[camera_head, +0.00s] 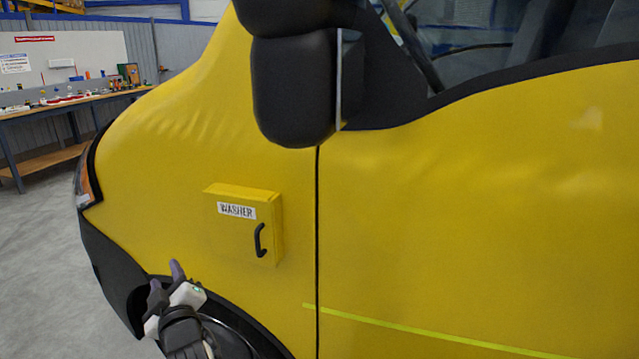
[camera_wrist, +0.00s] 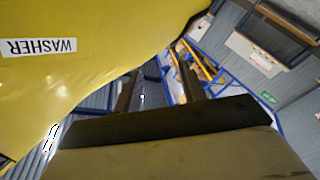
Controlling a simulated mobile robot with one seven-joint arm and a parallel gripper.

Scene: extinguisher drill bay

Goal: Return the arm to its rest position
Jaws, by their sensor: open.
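My gripper (camera_head: 167,280) is low in the head view, in front of the yellow vehicle's wheel arch. Its two fingers are apart with nothing between them. In the wrist view the fingers (camera_wrist: 158,92) point past the yellow bodywork toward the far hall, with a clear gap between them. A yellow box door labelled WASHER (camera_head: 240,225) stands on the vehicle's side, up and to the right of my gripper. It looks closed and has a black handle (camera_head: 260,240). The WASHER label (camera_wrist: 40,46) also shows upside down in the wrist view. My gripper is apart from the handle.
The yellow vehicle (camera_head: 450,200) fills most of the head view, with a black mirror (camera_head: 293,85) jutting out above the box. A workbench (camera_head: 75,103) with small items stands at the far left. The grey floor (camera_head: 50,250) left of the vehicle is clear.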

